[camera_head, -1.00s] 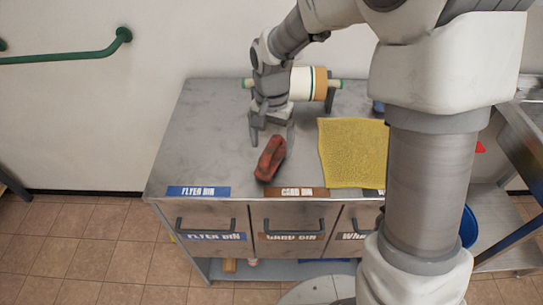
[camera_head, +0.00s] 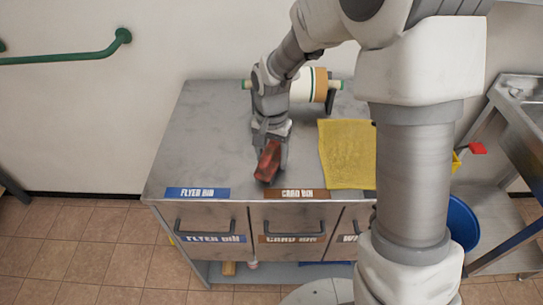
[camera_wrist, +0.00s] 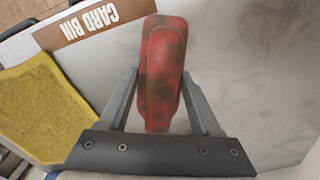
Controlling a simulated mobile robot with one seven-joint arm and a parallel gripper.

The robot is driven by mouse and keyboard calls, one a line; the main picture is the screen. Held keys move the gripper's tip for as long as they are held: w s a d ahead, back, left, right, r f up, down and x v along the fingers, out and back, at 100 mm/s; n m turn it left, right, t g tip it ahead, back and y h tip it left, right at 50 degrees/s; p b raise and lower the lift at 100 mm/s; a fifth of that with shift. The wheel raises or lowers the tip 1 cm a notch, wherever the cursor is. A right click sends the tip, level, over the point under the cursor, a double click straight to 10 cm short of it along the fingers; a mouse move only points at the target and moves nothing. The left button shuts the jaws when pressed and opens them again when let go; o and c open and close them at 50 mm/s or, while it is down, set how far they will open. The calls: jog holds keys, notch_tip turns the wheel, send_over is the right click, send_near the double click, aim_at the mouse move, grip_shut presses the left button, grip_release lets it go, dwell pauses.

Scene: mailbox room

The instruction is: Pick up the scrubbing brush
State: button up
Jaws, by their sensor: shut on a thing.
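The scrubbing brush (camera_head: 267,162) is a worn red and dark block on the metal counter, near the front edge behind the card bin label. In the wrist view the brush (camera_wrist: 163,75) lies lengthwise between the two grey fingers. My gripper (camera_head: 270,165) is over the brush with a finger on each side, and it also shows in the wrist view (camera_wrist: 163,100). It is shut on the brush. Whether the brush is off the counter cannot be told. The brush's underside is hidden.
A yellow cloth (camera_head: 346,155) lies right of the brush. A roll on a stand (camera_head: 318,85) is at the back of the counter (camera_head: 195,135). Labelled drawers (camera_head: 208,225) face the front. A blue bucket (camera_head: 462,222) stands right. The counter's left side is clear.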

jog(key=c, duration=0.4)
jog(key=shift+r, duration=0.1)
